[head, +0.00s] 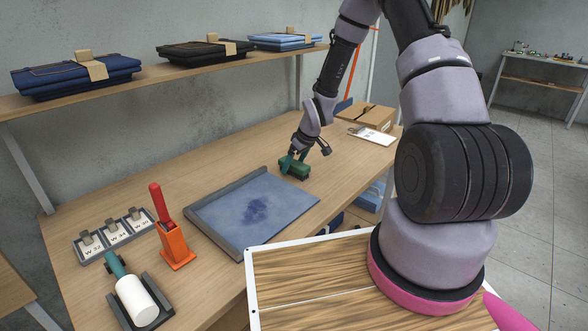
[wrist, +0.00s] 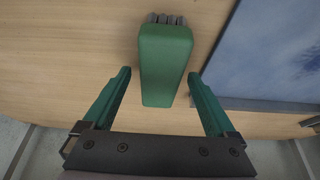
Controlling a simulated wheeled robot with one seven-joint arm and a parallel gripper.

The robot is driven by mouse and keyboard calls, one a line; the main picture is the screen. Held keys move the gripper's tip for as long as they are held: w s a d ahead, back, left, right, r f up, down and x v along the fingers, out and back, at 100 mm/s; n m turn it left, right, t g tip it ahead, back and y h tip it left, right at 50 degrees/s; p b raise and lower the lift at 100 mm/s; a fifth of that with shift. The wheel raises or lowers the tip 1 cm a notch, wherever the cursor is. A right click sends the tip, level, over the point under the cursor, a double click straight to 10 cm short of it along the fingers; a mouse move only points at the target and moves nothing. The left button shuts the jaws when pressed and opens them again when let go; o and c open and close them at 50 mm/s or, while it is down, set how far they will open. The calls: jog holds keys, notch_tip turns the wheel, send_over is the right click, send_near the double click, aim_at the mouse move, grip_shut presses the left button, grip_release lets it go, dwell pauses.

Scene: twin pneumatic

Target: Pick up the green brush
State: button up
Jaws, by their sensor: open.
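The green brush (head: 296,171) lies on the wooden table, just right of the blue cloth's far corner in the head view. In the wrist view the green brush (wrist: 165,62) shows its green back, with grey bristles at its top end. My gripper (head: 303,157) is at the brush in the head view and partly covers it. In the wrist view my gripper (wrist: 163,82) is open, with one green finger on each side of the brush's near end. Gaps show between the fingers and the brush. I cannot tell the height of the fingertips over the table.
The blue cloth (head: 235,213) lies on a grey-edged board beside the brush. An orange stand with a red handle (head: 174,243), a tag tray (head: 116,232) and a white roller (head: 136,300) stand at the left. A cardboard box (head: 366,116) is behind. A shelf with folded jeans (head: 75,76) runs above.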

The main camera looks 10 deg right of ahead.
aim_at(294, 162)
jog(key=shift+f, duration=0.25)
dwell(0.4)
grip_shut()
notch_tip(294, 162, up, 10)
jog(key=shift+r, duration=0.25)
dwell(0.3)
